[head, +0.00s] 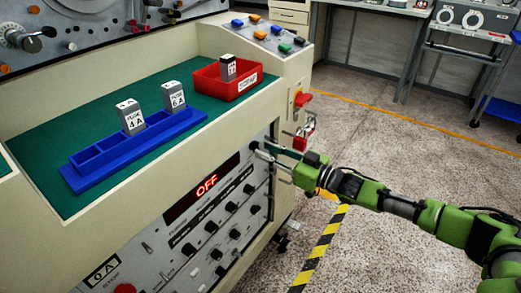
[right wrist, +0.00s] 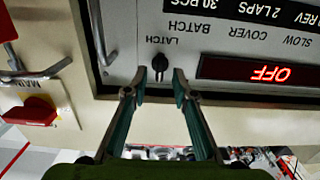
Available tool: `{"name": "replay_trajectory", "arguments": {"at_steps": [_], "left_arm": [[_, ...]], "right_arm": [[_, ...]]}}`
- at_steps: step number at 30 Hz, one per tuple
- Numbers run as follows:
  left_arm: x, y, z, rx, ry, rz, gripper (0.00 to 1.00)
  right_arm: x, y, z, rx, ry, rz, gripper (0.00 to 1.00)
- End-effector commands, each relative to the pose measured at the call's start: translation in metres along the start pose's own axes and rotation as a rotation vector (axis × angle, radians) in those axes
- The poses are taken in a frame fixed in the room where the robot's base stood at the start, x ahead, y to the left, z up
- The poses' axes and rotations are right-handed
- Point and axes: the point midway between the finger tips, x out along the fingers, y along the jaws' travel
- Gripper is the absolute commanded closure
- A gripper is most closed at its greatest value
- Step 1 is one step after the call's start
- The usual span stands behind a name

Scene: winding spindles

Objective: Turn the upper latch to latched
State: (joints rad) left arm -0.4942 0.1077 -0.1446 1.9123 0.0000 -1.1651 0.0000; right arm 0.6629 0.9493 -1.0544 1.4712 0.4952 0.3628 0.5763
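The upper latch (right wrist: 159,63) is a small black knob under the upside-down word LATCH in the right wrist view. It sits on the grey control panel (head: 172,248), near its upper right corner in the head view. My right gripper (right wrist: 158,82) is open, its two fingers apart on either side of the knob, with a gap to each side. I cannot tell how far the tips are from the panel. In the head view the right gripper (head: 268,160) is at the panel's upper right edge. My left gripper is not in view.
A red OFF display (head: 206,187) is on the panel beside the latch. A blue rack (head: 95,160) and red bin (head: 209,82) stand on the green top. Open floor lies right.

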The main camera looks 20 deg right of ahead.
Motion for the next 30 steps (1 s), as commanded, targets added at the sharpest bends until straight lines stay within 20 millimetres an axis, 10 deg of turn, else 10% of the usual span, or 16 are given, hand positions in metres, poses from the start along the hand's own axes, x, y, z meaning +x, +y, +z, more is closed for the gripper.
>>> {"name": "replay_trajectory", "arguments": {"at_steps": [17,20,30], "left_arm": [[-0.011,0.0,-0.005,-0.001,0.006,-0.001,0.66],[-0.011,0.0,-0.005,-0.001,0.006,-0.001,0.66],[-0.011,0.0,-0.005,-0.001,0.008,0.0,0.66]], "right_arm": [[0.028,0.0,0.0,-0.001,-0.001,0.0,0.75],[0.028,0.0,0.0,-0.001,-0.001,0.0,1.0],[0.028,0.0,0.0,-0.021,-0.001,0.0,1.0]]}}
